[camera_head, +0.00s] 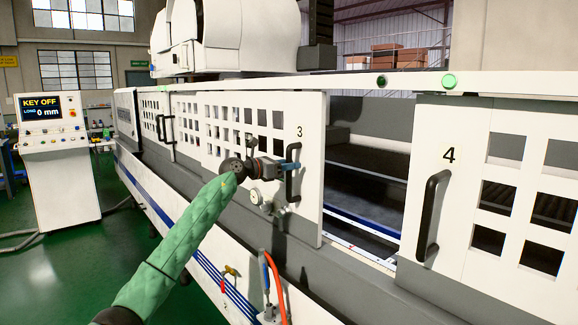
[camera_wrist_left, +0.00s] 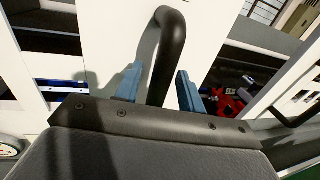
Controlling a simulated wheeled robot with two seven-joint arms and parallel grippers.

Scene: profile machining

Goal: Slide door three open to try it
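Door three (camera_head: 309,130) is a white sliding panel with square windows, marked 3. A wide gap stands open between it and door four (camera_head: 449,190), marked 4. Door three's black vertical handle (camera_head: 293,188) is near its right edge and also shows in the left wrist view (camera_wrist_left: 168,42). My left gripper (camera_head: 290,166) is at the upper part of this handle. In the left wrist view its two blue fingers (camera_wrist_left: 160,84) stand on either side of the bar, with narrow gaps showing, so it is open around the handle. My right gripper is in neither view.
A control console (camera_head: 55,150) with a screen reading KEY OFF stands at the left. Hoses with red and blue fittings (camera_head: 272,285) hang below door three.

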